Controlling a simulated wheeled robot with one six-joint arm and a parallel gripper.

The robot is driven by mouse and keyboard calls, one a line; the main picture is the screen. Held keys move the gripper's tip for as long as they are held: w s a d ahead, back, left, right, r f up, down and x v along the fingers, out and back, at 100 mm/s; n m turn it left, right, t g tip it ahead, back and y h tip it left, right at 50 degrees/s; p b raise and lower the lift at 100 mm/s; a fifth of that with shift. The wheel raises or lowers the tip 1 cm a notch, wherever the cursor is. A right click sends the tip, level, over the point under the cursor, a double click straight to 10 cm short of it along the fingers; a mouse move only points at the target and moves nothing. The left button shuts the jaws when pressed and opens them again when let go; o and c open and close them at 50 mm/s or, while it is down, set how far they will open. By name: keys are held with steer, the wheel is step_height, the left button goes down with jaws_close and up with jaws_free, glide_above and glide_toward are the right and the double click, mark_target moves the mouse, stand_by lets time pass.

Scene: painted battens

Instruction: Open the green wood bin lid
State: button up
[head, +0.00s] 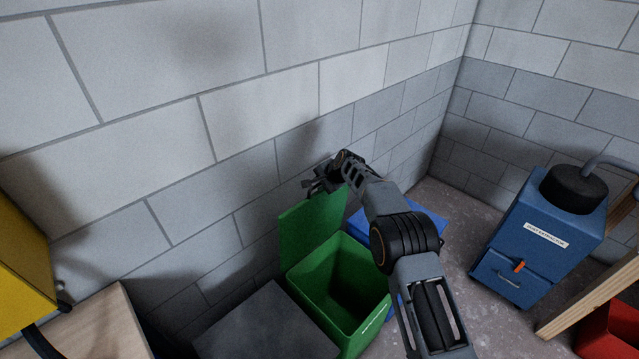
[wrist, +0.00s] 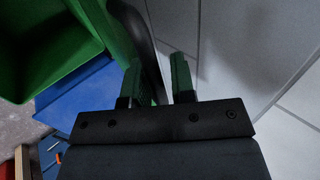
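The green wood bin (head: 342,285) stands near the wall, and its inside is visible from above. Its green lid (head: 312,230) is raised, standing steeply on the wall side of the opening. My gripper (head: 318,186) is at the lid's top edge, close to the wall. In the wrist view my gripper (wrist: 160,82) has its two green-tipped fingers apart, with grey wall showing in the gap. A dark curved strip (wrist: 140,30) along the lid's edge runs down beside the left finger; I cannot tell whether they touch. The bin's open inside (wrist: 45,45) fills the upper left there.
A blue bin (head: 428,217) stands behind the green one, partly hidden by my arm. A dark grey box top (head: 265,325) is at its left. A blue dust extractor (head: 540,240) stands right, beside a wooden frame. The block wall (head: 240,150) is close behind the lid.

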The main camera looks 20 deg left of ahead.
steer(key=shift+o, duration=1.1)
steer(key=shift+s+a, duration=0.1)
steer(key=shift+a, duration=0.05)
steer(key=shift+r, duration=0.1)
steer(key=b+v, duration=0.4)
steer(key=v, duration=0.9)
steer(key=shift+d+r, duration=0.25)
steer(key=shift+s, duration=0.1)
